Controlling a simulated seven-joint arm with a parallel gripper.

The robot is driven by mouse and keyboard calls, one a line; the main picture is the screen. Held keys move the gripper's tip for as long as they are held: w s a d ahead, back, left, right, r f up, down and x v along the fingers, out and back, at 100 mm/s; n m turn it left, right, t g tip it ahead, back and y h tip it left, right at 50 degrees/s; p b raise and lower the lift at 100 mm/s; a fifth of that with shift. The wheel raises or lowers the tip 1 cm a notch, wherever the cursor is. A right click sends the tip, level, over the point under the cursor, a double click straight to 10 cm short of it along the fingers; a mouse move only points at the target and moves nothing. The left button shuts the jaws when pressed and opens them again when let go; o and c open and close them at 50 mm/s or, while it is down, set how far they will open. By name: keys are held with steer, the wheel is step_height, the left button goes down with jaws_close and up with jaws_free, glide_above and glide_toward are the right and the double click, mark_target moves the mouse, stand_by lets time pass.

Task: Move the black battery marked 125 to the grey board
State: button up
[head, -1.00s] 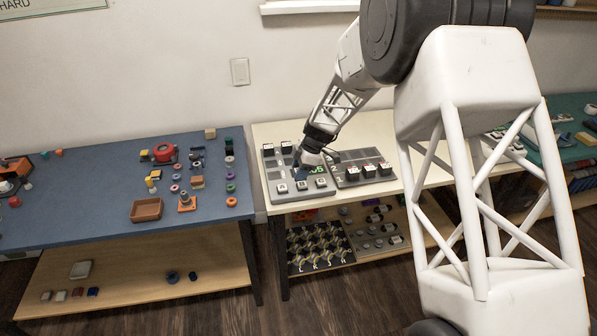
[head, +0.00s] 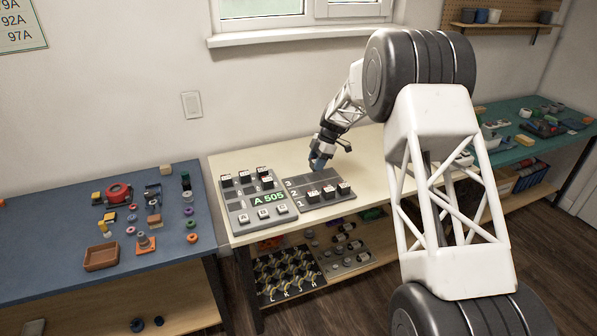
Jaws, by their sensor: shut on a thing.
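My gripper (head: 318,166) is in the head view, pointing down over the far part of the right grey board (head: 296,184), whose rows are numbered. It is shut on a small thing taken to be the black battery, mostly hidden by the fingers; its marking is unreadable. Whether it touches the board I cannot tell. Black batteries with white tops stand in the front row of that board, one of them in the middle (head: 329,191). Several more, such as one at the back left (head: 227,181), stand on the left grey board (head: 237,206). Their numbers are too small to read.
A blue table (head: 60,235) with loose parts stands left. My arm fills the right side.

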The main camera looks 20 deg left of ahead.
steer(key=shift+w+d+r, duration=0.2)
steer(key=shift+w+d, duration=0.65)
steer(key=shift+w, duration=0.25)
steer(key=shift+f, duration=0.25)
glide_toward(318, 187)
steer(key=shift+x, duration=2.7)
steer(key=shift+s+a+f, duration=0.15)
steer(key=shift+a+f, duration=0.05)
steer(key=shift+f, duration=0.2)
steer(key=o, duration=1.1)
steer(key=shift+c, duration=0.2)
steer(key=v, duration=0.7)
steer(key=shift+r, duration=0.35)
steer(key=shift+d, duration=0.1)
